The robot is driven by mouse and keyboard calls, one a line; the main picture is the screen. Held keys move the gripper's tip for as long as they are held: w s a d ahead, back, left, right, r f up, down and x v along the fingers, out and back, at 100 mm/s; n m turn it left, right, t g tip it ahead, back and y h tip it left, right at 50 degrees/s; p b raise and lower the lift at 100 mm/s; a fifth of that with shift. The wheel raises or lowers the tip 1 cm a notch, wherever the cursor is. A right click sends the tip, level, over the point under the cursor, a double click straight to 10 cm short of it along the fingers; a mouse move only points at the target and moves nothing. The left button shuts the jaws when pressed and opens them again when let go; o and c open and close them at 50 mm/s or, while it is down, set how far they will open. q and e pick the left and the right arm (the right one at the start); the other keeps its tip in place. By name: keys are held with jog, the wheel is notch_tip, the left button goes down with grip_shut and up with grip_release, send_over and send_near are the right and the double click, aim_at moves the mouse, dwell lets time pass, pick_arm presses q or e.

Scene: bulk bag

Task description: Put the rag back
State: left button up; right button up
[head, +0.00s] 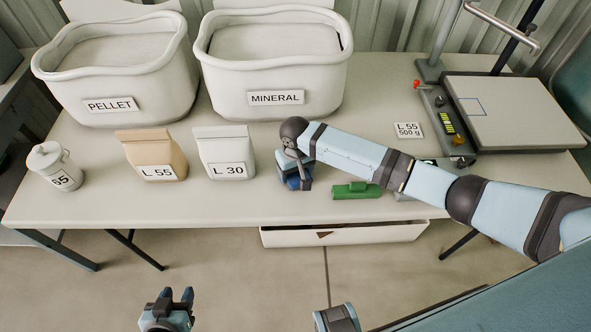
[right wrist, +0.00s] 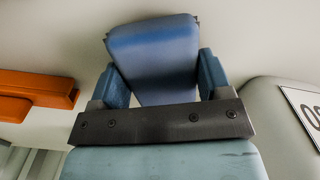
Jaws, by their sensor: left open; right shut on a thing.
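My right gripper (head: 296,178) is over the front middle of the table, pointing down. In the right wrist view its two blue fingers (right wrist: 162,85) are shut on a blue piece (right wrist: 155,50), which looks like the rag. In the head view the blue piece is mostly hidden by the gripper, and I cannot tell whether it touches the tabletop. My left gripper (head: 176,295) is open and empty, low in front of the table. The drawer (head: 400,234) under the table's front edge is partly open, with a small brown shape (head: 324,234) at it.
A green object (head: 357,190) lies just right of my right gripper. Bags L 30 (head: 222,148) and L 55 (head: 152,150) stand to its left, with a white lidded jar (head: 55,165). PELLET (head: 110,104) and MINERAL (head: 276,98) tubs stand behind. A scale (head: 515,115) is at right. An orange object (right wrist: 35,95) shows in the wrist view.

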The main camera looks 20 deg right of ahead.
jog(key=o, duration=0.9)
jog(key=shift+f, duration=0.1)
